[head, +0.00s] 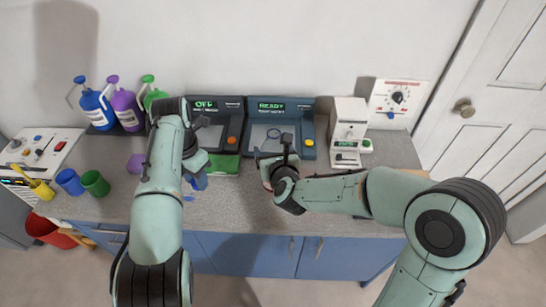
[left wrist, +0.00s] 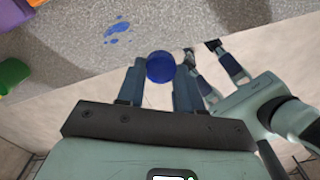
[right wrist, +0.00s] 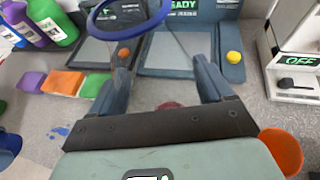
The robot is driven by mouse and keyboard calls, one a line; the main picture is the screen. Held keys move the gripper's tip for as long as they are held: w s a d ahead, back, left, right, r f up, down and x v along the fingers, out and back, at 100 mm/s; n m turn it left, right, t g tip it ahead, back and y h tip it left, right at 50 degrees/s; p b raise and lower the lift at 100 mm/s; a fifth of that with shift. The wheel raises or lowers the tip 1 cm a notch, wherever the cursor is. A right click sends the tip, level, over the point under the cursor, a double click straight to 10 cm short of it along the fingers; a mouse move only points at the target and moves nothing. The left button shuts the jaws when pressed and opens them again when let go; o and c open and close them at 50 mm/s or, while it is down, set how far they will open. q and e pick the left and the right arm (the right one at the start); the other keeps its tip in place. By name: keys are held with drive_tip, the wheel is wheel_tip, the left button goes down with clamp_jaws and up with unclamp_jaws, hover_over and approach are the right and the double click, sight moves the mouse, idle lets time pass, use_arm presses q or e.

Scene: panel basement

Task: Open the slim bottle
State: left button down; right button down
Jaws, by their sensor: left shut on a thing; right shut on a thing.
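My left gripper (head: 197,181) is shut on a small round blue cap (left wrist: 160,67), held between its fingertips above the bench. My right gripper (head: 268,160) is shut on a clear vessel, which looks like the slim bottle (right wrist: 128,36). Its blue rim is a ring high in the right wrist view, and a dark red patch shows low between the fingers. The clear wall is hardly visible. The cap and the ring are apart. My right gripper also shows beside the cap in the left wrist view (left wrist: 222,66).
Two dark devices stand at the back, one reading OFF (head: 207,106) and one reading READY (head: 274,106). Blue, purple and green jugs (head: 126,108) stand back left, with cups (head: 95,183) in front. Blue spots (left wrist: 116,30) mark the grey bench. An orange cup (right wrist: 282,150) shows in the right wrist view.

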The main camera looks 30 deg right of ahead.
drive_tip(key=shift+f, duration=0.9)
drive_tip(key=shift+f, duration=0.15)
unclamp_jaws()
